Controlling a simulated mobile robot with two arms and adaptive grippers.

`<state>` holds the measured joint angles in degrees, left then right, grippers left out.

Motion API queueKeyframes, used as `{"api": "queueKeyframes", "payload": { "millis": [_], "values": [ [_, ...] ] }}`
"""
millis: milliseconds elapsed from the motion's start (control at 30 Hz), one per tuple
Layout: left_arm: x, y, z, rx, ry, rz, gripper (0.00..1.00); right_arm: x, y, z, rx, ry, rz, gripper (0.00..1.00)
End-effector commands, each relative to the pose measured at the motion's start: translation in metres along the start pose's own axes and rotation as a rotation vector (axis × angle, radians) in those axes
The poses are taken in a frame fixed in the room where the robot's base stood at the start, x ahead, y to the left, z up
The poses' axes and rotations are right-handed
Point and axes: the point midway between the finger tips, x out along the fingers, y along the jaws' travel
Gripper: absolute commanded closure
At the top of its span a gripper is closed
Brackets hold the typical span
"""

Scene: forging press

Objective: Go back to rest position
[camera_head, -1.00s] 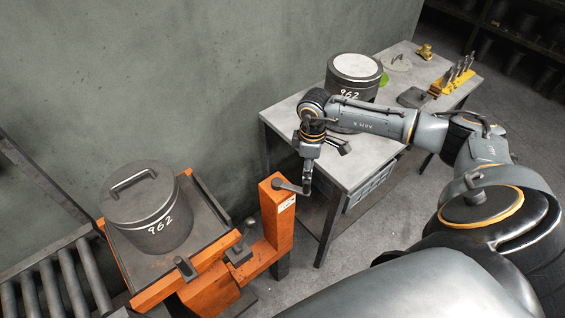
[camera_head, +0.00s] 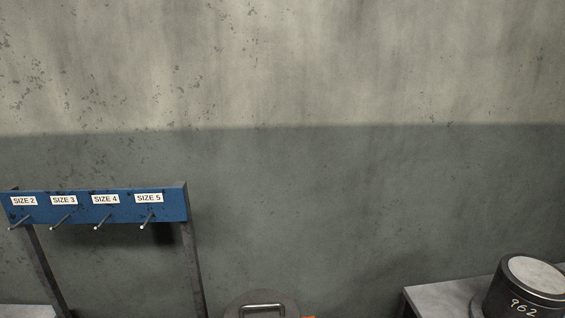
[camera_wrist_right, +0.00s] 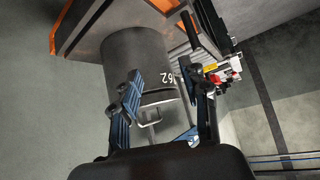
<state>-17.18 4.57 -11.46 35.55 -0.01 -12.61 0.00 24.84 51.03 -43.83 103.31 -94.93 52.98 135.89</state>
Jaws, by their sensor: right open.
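My right gripper (camera_wrist_right: 167,85) shows in the right wrist view with its two fingers spread apart and nothing between them. Neither gripper shows in the head view, and my left gripper is in no current view.
In the head view, a blue rack (camera_head: 120,207) with pegs labelled SIZE 2 to SIZE 5 stands before the wall (camera_head: 330,200). A canister (camera_head: 530,285) marked 962 is on a table (camera_head: 440,300) at lower right. A round handled lid (camera_head: 240,303) shows at the bottom edge.

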Motion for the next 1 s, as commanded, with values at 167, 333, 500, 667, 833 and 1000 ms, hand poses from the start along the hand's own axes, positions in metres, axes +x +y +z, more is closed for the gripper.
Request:
{"api": "queueKeyframes", "payload": {
  "millis": [167, 333, 500, 667, 833, 1000],
  "values": [
    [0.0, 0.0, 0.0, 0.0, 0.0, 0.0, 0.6, 0.002, -0.031, -0.128, -0.108, 0.568, 0.134, 0.55],
    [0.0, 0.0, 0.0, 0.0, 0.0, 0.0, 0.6, -0.051, -0.009, -0.18, -0.005, 0.899, 0.503, 0.55],
    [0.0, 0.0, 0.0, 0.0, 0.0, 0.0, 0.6, -0.096, 0.028, -0.14, 0.267, 0.877, 0.914, 0.55],
    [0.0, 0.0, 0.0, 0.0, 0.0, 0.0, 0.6, -0.099, 0.026, -0.045, 0.569, 0.549, 1.133, 0.55],
    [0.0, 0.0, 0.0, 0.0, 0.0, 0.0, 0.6, -0.078, -0.027, 0.044, 0.781, 0.123, 1.085, 0.55],
    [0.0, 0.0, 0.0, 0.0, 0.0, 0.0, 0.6, -0.061, -0.086, 0.088, 0.86, -0.149, 0.925, 0.55]
  ]
}}
